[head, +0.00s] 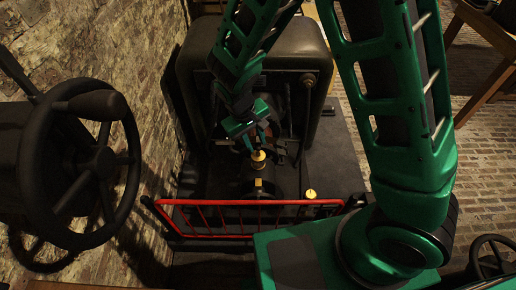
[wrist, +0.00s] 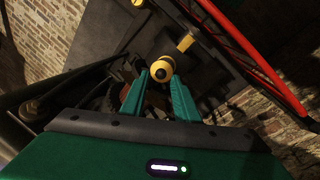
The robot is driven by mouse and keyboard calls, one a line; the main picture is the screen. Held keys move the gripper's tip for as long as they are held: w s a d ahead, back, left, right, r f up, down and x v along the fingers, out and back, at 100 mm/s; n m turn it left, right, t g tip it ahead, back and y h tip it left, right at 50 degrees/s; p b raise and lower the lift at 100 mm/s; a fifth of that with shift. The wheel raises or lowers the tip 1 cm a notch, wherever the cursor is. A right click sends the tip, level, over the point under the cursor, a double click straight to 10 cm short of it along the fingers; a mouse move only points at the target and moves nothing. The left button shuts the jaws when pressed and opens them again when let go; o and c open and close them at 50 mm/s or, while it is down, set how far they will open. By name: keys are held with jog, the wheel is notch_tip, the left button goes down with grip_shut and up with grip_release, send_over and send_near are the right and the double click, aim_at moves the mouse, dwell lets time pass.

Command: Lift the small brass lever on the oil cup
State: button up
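The brass oil cup (head: 259,160) stands on the dark machine behind the red railing. In the wrist view the brass cup (wrist: 162,69) shows as a round knob just beyond my fingertips. My gripper (head: 258,141) is above the cup in the head view. In the wrist view my gripper (wrist: 160,80) has its two green fingers apart, one on each side of the line to the cup, with nothing seen held between them. I cannot tell whether a finger touches the cup. The small lever cannot be made out clearly.
A red railing (head: 250,202) runs in front of the machine. A yellow piece (wrist: 186,41) lies beyond the cup. Another yellow knob (head: 310,193) stands near the railing. A large handwheel (head: 128,190) is at the left, by a brick wall (head: 150,60). Dark rods crowd the cup.

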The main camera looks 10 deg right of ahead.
aim_at(259, 149)
jog(key=shift+x, duration=2.6)
jog(key=shift+c, duration=0.4)
grip_shut()
